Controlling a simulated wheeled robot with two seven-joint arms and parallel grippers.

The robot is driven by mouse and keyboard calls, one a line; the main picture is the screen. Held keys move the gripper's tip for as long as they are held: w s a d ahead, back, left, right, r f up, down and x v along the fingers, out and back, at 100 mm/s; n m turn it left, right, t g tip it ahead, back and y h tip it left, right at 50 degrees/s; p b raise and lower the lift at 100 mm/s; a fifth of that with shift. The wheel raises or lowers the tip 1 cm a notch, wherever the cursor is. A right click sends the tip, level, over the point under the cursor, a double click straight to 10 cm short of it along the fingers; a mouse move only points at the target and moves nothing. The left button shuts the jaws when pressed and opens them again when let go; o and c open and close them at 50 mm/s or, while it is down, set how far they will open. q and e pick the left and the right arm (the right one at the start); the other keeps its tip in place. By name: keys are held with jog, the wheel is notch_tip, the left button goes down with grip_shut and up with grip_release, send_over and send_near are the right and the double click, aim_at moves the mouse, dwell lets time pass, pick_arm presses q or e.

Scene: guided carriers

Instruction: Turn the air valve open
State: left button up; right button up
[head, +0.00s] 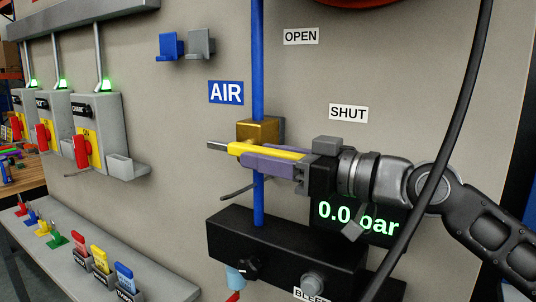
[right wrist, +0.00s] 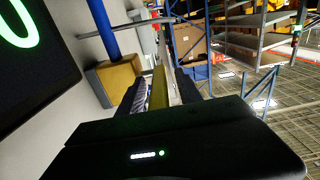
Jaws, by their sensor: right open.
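The air valve has a brass body (head: 262,130) on the vertical blue pipe (head: 258,70); the body also shows in the right wrist view (right wrist: 115,78). Its yellow lever (head: 265,152) lies roughly level, on the side of the SHUT label (head: 348,112); the OPEN label (head: 301,36) is higher up. My right gripper (head: 265,160) is open, with its fingers along the lever in front of the valve. In the right wrist view the lever (right wrist: 158,88) runs between the fingers; I cannot tell whether they touch it. My left gripper is out of view.
The gauge (head: 358,216) reads 0.0 bar, partly behind my right arm. A black box (head: 265,245) with knobs sits below the valve. A black cable (head: 465,90) hangs in front of my right arm. Grey wall units (head: 97,130) and a shelf with coloured tags (head: 100,265) are at left.

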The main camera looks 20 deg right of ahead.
grip_shut()
dwell(0.3)
dwell(1.1)
